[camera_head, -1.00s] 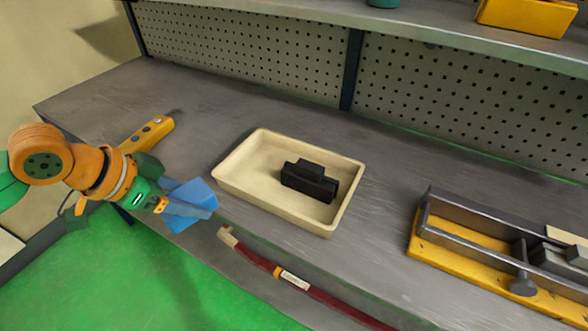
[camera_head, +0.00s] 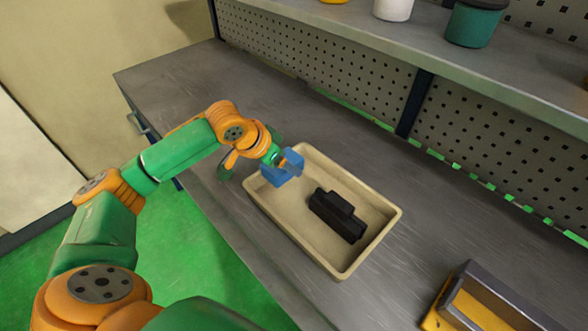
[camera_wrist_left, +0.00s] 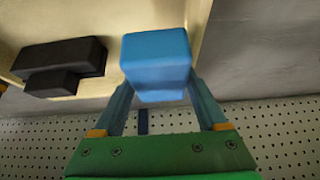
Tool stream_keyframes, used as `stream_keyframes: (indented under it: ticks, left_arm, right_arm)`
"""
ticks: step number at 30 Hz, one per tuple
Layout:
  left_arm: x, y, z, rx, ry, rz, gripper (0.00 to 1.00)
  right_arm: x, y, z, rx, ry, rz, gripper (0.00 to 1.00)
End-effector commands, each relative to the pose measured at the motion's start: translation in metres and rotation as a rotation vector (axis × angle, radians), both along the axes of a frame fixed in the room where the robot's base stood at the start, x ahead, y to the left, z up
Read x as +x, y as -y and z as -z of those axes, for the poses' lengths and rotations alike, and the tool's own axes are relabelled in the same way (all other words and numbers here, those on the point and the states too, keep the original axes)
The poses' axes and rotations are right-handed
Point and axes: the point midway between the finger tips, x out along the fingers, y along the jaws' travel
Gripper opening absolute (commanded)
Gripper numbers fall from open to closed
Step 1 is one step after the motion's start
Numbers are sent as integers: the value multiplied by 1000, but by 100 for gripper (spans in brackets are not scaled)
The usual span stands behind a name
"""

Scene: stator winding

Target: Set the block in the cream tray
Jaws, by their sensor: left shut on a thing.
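The cream tray (camera_head: 375,246) lies on the grey bench, with a black stepped piece (camera_head: 338,214) inside it. My left gripper (camera_head: 284,168) is over the tray's far left end. It is shut on a blue block (camera_wrist_left: 157,60), which shows between the two blue fingers in the left wrist view. The block appears to be above the tray floor; its exact height is hard to tell. In that view the black piece (camera_wrist_left: 62,62) lies to the left of the block, apart from it. My right gripper is not in view.
A yellow and grey fixture (camera_head: 485,300) stands on the bench at the lower right. A shelf with a white cup (camera_head: 393,9) and a teal pot (camera_head: 474,24) runs above the pegboard (camera_head: 330,65).

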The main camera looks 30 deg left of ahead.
Motion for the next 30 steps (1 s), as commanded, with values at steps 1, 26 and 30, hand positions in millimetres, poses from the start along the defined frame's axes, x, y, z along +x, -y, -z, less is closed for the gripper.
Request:
stream_keyframes:
  ticks: [1, 26, 30]
  left_arm:
    - [3, 5, 6, -2, -1, 2, 6]
    - [13, 14, 56, 1, 2, 1, 87]
    - [13, 14, 56, 1, 2, 1, 87]
  right_arm:
    - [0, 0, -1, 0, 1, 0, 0]
    - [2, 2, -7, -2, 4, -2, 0]
    - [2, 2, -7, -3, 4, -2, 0]
